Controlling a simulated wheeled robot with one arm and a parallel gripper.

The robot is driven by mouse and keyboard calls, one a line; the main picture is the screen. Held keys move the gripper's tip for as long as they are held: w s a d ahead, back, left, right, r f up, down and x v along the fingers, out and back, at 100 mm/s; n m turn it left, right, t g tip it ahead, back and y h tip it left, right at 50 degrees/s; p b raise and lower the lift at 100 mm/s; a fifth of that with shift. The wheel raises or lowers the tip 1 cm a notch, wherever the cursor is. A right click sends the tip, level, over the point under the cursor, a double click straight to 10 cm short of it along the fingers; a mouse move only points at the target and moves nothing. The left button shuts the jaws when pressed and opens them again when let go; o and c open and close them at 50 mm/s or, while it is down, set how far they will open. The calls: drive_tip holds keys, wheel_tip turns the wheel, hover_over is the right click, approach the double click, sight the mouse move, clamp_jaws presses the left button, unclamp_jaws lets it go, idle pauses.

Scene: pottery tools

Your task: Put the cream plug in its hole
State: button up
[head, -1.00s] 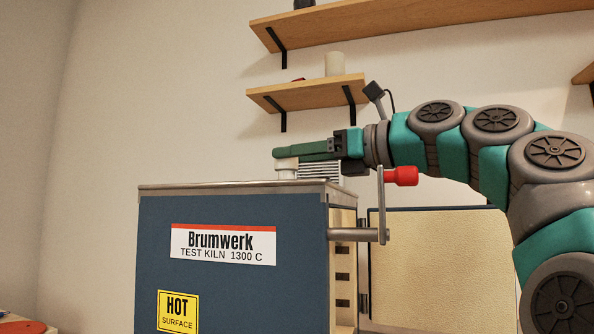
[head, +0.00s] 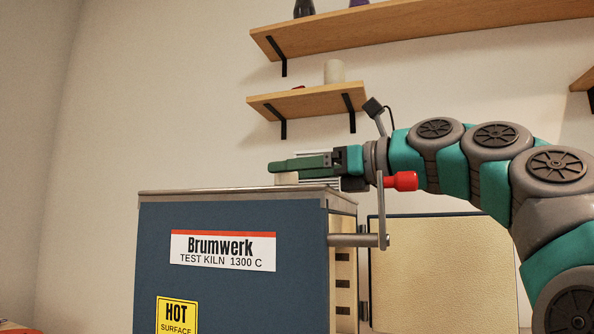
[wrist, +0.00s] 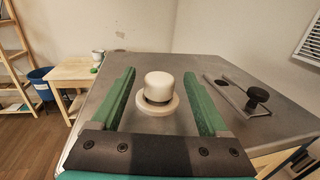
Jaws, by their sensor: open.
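The cream plug (wrist: 158,86) stands upright on the kiln's grey top, within a pale ring collar (wrist: 157,108). A dark band shows between its rounded cap and the collar; its lower part is hidden, so I cannot tell how deep it sits. In the head view the plug (head: 287,179) shows just above the kiln top, under my green fingers. My gripper (wrist: 159,73) is open, with one finger on each side of the plug and visible gaps between. The gripper (head: 275,167) lies level, low over the kiln top.
On the kiln top, right of the gripper, is a metal bracket with a black knob (wrist: 257,94). A red-ended crank handle (head: 400,181) is at the kiln's right side. A small shelf (head: 308,102) hangs behind. The top left of the collar is clear.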

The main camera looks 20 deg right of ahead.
drive_tip(key=shift+s+d+r, duration=0.1)
drive_tip(key=shift+s+d, duration=0.1)
drive_tip(key=p+v, duration=0.1)
drive_tip(key=v, duration=1)
drive_tip(key=shift+s+d, duration=0.15)
